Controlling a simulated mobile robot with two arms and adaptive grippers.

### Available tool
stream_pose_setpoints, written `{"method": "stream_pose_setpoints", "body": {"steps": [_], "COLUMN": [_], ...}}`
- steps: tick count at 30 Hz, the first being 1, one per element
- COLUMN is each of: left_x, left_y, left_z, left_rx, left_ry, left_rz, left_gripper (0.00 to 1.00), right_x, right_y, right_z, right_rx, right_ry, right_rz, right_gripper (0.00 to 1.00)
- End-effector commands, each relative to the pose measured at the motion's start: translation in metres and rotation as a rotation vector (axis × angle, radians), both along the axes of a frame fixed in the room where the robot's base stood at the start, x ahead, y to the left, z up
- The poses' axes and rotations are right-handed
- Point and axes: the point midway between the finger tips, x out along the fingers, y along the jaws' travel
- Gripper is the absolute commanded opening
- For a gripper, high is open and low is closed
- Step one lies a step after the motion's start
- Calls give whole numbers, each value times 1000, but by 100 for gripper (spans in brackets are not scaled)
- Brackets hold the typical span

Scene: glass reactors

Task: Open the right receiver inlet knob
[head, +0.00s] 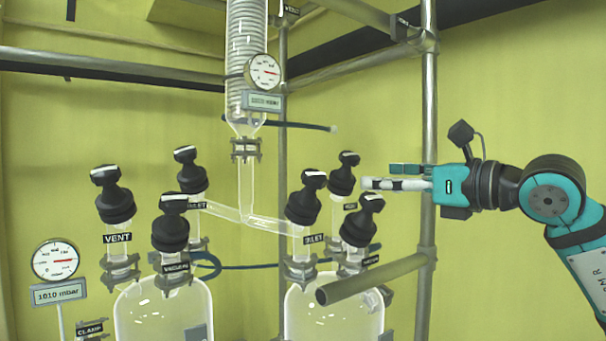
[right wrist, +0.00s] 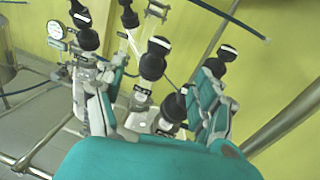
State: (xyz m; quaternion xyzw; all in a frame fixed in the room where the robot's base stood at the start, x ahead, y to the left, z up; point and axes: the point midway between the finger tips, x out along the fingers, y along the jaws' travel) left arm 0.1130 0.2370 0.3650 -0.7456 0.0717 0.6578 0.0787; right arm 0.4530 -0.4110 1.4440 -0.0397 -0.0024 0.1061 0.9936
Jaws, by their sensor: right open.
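The right receiver inlet knob (head: 305,200) is a black knob with a white stripe on top, above a label partly reading INLET. It sits where the slanted glass tube meets the right receiver (head: 335,315). My right gripper (head: 372,184) is open and empty, up and to the right of the inlet knob and apart from it. It points left, level with the upper knobs. My left gripper is out of view.
Close to the gripper are two more right receiver knobs, a rear one (head: 343,173) and a front one (head: 362,221). The left receiver (head: 160,315) carries several similar knobs. A vertical metal pole (head: 428,120) stands by my right gripper, and a metal bar (head: 375,278) juts out below.

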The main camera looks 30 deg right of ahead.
Motion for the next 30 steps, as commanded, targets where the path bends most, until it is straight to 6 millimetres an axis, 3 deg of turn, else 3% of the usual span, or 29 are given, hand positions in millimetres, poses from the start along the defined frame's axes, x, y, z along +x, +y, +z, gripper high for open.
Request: {"method": "stream_pose_setpoints", "body": {"steps": [7, 11, 14, 21, 30], "left_x": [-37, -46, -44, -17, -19], "left_y": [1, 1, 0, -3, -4], "left_z": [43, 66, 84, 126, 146], "left_rx": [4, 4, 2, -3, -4], "left_ry": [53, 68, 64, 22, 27], "left_rz": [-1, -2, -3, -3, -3], "left_gripper": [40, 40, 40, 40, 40], "right_x": [44, 66, 81, 123, 159], "right_y": [9, 14, 19, 27, 35], "right_z": [9, 9, 9, 9, 2], "right_rx": [-1, 2, 2, 9, 3], "right_ry": [7, 4, 3, 0, -1], "right_rz": [0, 3, 6, 6, 3], "right_gripper": [71, 71, 71, 71, 71]}}
